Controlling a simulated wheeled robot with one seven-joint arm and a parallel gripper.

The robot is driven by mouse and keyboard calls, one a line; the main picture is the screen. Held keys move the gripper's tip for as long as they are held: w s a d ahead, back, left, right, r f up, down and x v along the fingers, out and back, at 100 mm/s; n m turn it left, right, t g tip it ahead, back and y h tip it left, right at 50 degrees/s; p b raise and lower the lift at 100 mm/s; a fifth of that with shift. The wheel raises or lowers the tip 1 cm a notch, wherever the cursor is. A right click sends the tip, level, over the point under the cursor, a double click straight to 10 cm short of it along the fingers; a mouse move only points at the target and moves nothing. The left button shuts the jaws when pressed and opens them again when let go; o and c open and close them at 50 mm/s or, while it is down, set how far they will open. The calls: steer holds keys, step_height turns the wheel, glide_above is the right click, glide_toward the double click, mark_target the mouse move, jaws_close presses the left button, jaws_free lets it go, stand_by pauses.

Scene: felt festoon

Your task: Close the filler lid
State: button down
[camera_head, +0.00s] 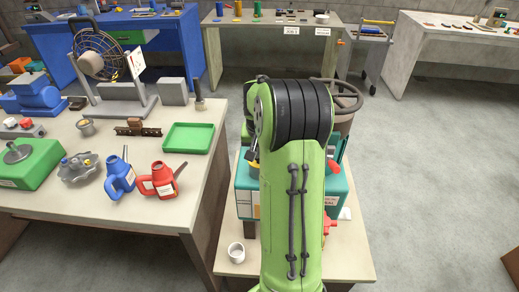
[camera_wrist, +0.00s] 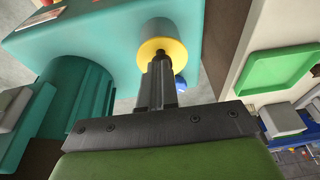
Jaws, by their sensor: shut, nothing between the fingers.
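A teal machine (camera_head: 246,190) stands on the low bench, mostly hidden behind my green arm in the head view. A small yellow part (camera_head: 254,164) shows at its left side, next to my arm. In the wrist view the teal body (camera_wrist: 105,32) fills the upper left, and a round fitting with a yellow rim (camera_wrist: 172,46) sits on it. I cannot tell whether this is the filler lid or the filler neck. My gripper (camera_wrist: 160,60) is shut and empty, its fingertips at the yellow rim; contact cannot be told. The head view hides my gripper.
A white cup (camera_head: 236,252) is on the low bench's front left. The left table holds a green tray (camera_head: 189,138), a blue can (camera_head: 120,177) and a red can (camera_head: 160,181).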

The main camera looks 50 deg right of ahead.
steer(key=shift+r+p, duration=0.9)
steer(key=shift+r, duration=0.15)
steer(key=s+p+v, duration=0.1)
steer(key=p+v, duration=0.3)
steer(key=v, duration=0.9)
steer(key=a+r+n, duration=0.2)
steer(key=a+r, duration=0.1)
steer(key=a, duration=0.4)
steer(key=s+a+n+t+y, duration=0.1)
steer(key=s+a+n, duration=0.3)
steer(key=s+a, duration=0.3)
steer(key=s+a+n+t+y, duration=0.1)
steer(key=s+a+n, duration=0.3)
steer(key=a, duration=0.9)
steer(key=s+t, duration=0.1)
steer(key=s, duration=0.2)
steer(key=shift+s+f+t, duration=0.2)
steer(key=shift+s+t, duration=0.1)
